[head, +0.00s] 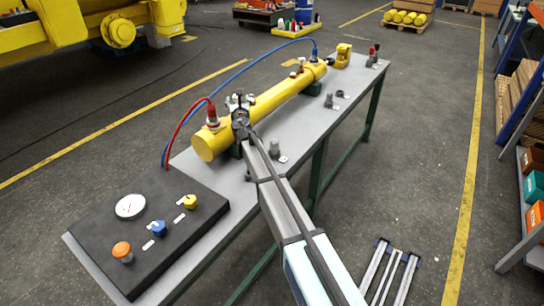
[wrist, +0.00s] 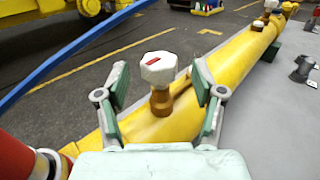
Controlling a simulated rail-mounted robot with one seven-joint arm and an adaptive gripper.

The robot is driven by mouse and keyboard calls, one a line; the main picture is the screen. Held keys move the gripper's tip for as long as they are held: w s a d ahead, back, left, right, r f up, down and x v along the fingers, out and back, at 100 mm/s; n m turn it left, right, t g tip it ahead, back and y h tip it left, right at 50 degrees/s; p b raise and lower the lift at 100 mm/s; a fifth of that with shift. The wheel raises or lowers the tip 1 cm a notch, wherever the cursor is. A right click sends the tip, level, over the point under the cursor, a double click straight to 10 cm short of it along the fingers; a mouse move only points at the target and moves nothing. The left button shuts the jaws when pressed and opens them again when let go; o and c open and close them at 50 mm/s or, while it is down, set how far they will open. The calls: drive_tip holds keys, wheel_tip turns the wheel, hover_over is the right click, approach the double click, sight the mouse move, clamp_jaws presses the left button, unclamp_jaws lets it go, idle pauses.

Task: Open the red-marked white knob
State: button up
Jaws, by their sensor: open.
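The white knob (wrist: 158,68) is faceted, with a red mark on its top. It stands on a brass stem on the yellow cylinder (wrist: 225,75), which also lies along the bench in the head view (head: 275,100). My gripper (wrist: 160,80) is open, with one finger to the left of the knob and one to the right. Gaps show between the fingers and the knob, and nothing is held. In the head view my gripper (head: 239,106) is over the near part of the cylinder and mostly hides the knob.
A black panel (head: 90,235) with a gauge and coloured knobs fills the bench's near end. Small metal parts stand on the grey bench (head: 310,130) right of the cylinder.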

drive_tip(key=s+d+b, duration=0.1)
drive_tip(key=s+d, duration=0.1)
drive_tip(key=s, duration=1.2)
drive_tip(key=shift+s+d+f+m+g+h, duration=0.5)
drive_tip(key=shift+s+d+f+m+h, duration=0.4)
drive_tip(key=shift+d+f+m, duration=1.15)
drive_tip(key=shift+s+d+f+m+g+h, duration=0.5)
drive_tip(key=shift+s+d+f+m+h, duration=0.35)
drive_tip(key=shift+d+f+m, duration=1.25)
drive_tip(key=shift+s+d+f+m+g+h, duration=0.6)
drive_tip(key=shift+s+d+f+m, duration=0.5)
drive_tip(key=shift+d+f, duration=1.05)
drive_tip(key=shift+a+f, duration=0.45)
drive_tip(key=shift+m+h, duration=0.25)
